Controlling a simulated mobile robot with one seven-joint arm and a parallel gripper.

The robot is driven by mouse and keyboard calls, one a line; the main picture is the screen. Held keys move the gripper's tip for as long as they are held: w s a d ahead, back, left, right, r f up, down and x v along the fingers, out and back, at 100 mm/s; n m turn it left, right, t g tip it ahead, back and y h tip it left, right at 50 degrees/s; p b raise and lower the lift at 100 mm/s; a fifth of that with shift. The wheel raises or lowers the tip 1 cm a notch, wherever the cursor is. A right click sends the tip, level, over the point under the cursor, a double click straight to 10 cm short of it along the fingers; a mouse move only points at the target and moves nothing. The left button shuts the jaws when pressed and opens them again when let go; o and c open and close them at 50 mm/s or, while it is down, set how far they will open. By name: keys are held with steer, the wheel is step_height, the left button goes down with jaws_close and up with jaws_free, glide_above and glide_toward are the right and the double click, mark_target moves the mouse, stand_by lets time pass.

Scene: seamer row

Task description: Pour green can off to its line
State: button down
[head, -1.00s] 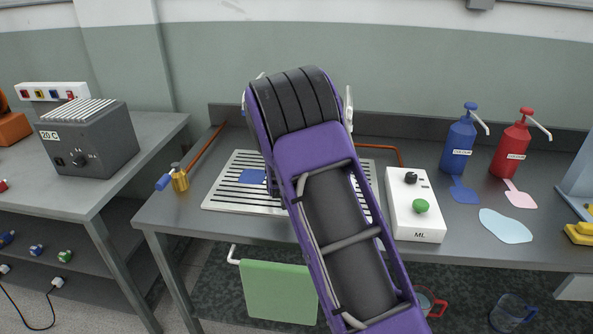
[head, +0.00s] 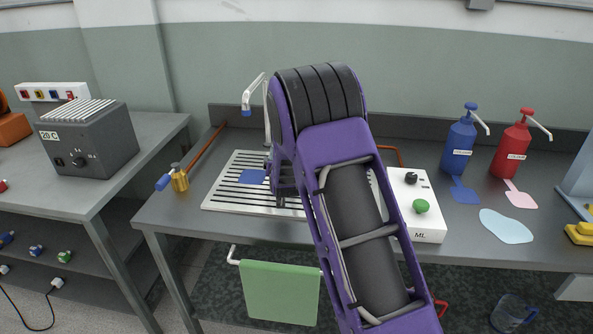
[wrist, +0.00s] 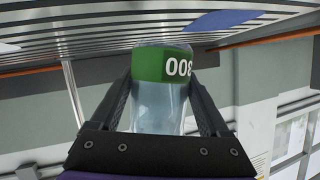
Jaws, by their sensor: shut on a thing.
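My gripper (wrist: 162,78) is shut on a clear can with a green band (wrist: 160,107), seen in the wrist view between the two dark fingers. The band carries digits that read upside down in this view, and the wrist picture itself looks inverted, with the slatted drain grid (wrist: 110,38) along its top. The can looks roughly upright; its liquid level and line cannot be made out. The metal grid (head: 225,205) lies on the bench at left of my arm.
A white tap (head: 254,92) stands behind the grid, left of my arm. A brass valve (head: 180,178) is at the bench's left. A white box marked ML (head: 427,220) sits right of the arm. Blue (head: 460,143) and red (head: 511,150) pump bottles stand further right.

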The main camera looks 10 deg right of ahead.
steer(key=shift+w+a+r+m+t+y, duration=0.15)
steer(key=shift+a+r+m+y, duration=0.2)
steer(key=shift+m, duration=0.2)
steer(key=shift+s+a+r+m+t+y, duration=0.15)
steer(key=shift+a+r+m+y, duration=0.1)
steer(key=shift+r+m+y, duration=0.25)
stand_by(4.1)
